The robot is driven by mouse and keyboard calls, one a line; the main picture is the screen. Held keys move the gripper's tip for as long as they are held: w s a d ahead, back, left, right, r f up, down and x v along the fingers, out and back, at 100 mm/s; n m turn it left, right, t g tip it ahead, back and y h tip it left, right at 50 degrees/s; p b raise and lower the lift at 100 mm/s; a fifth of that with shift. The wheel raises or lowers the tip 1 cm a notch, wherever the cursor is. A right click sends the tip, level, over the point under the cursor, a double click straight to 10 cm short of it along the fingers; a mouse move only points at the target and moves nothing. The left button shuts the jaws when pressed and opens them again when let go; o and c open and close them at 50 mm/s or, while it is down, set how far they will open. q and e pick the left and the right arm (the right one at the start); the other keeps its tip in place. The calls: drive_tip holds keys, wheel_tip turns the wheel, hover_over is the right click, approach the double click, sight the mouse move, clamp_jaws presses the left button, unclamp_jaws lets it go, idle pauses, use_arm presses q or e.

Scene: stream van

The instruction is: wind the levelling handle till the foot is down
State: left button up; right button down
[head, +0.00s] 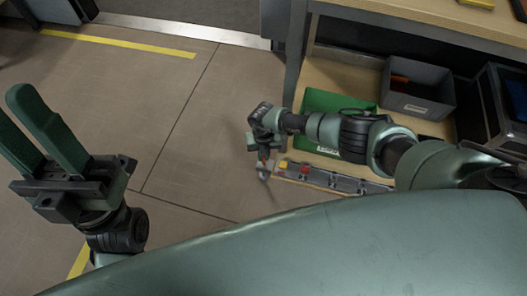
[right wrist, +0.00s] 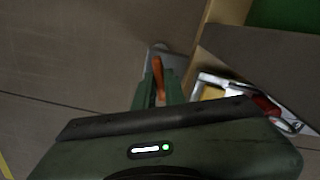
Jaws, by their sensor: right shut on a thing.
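The levelling handle shows in the head view as a small orange-brown grip (head: 264,156) below my right gripper (head: 263,151), beside the low shelf's left end. In the right wrist view its orange grip (right wrist: 158,72) stands between the two fingers of the right gripper (right wrist: 158,88), which is shut on it. A grey metal part (head: 263,172) shows just below the grip, close to the floor. I cannot tell the foot apart or see its height. My left gripper (head: 22,112) is raised at the left, its fingers apart and empty.
A wooden shelf (head: 333,78) on the right holds a green case (head: 322,103), a grey bin (head: 418,88) and a dark crate (head: 490,118). A rail with red and yellow parts (head: 330,177) lies along its front. The tiled floor (head: 200,130) to the left is clear.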

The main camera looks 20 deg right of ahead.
drive_tip(key=m+p, duration=0.2)
drive_tip(key=m, duration=0.2)
use_arm(q)
drive_tip(key=w+d+f+g+y, duration=0.2)
drive_tip(key=w+f+g, duration=0.3)
drive_tip(key=w, duration=0.6)
drive_tip(key=shift+f+m+g, duration=0.3)
drive_tip(key=shift+g, duration=0.8)
use_arm(e)
drive_tip(key=shift+m, duration=0.4)
use_arm(q)
drive_tip(key=shift+d, duration=0.1)
use_arm(e)
drive_tip(key=c, duration=1.5)
unclamp_jaws()
